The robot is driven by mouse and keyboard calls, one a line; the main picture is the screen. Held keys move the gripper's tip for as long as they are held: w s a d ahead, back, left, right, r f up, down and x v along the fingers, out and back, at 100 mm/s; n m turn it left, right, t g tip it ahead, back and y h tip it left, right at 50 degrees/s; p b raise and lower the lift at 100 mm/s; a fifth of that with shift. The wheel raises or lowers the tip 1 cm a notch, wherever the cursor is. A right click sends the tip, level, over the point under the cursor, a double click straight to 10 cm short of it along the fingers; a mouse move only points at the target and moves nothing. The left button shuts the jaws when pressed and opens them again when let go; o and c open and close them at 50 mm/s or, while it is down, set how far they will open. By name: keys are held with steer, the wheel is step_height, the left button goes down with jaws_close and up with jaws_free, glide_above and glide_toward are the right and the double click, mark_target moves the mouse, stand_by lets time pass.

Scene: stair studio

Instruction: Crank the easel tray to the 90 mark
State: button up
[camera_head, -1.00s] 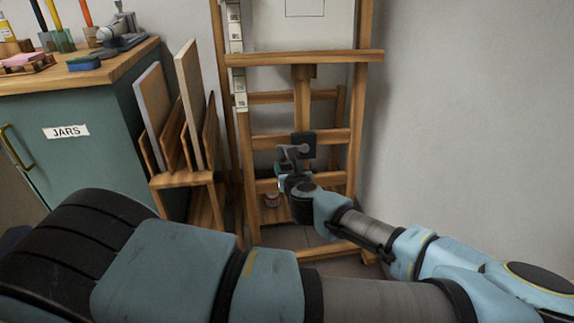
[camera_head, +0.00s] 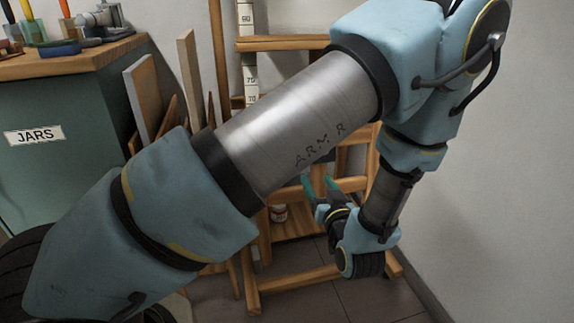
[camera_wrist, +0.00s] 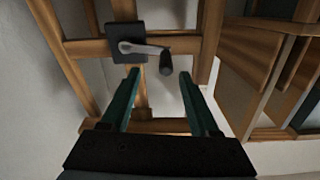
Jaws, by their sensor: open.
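The wooden easel tray (camera_head: 282,43) crosses the easel, its right part hidden behind my arm. A pale scale strip (camera_head: 250,82) runs beside it; marks 75 and 70 show below the tray, the upper ones are too small to read surely. In the wrist view, the crank has a dark square plate (camera_wrist: 126,42), a silver arm (camera_wrist: 145,48) and a dark knob (camera_wrist: 166,64). My gripper (camera_wrist: 160,74) is open and empty, with the knob ahead between the fingertips, contact unclear. In the head view, my gripper (camera_head: 318,182) is low before the easel; my arm hides the crank.
A green cabinet labelled JARS (camera_head: 34,135) stands left, with brushes and other items on top. A wooden rack with boards (camera_head: 145,95) stands between it and the easel. The wall closes off the right side.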

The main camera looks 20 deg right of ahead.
steer(key=w, duration=0.3)
steer(key=w+r+n+b, duration=0.1)
steer(key=w, duration=0.3)
steer(key=w+n, duration=0.1)
steer(key=w, duration=0.2)
steer(key=shift+w+d+r+t+y, duration=0.15)
steer(key=shift+w+d+t+y, duration=0.15)
steer(key=shift+w, duration=0.1)
steer(key=shift+c, duration=0.3)
jaws_close()
steer(key=shift+a, duration=0.1)
stand_by(0.7)
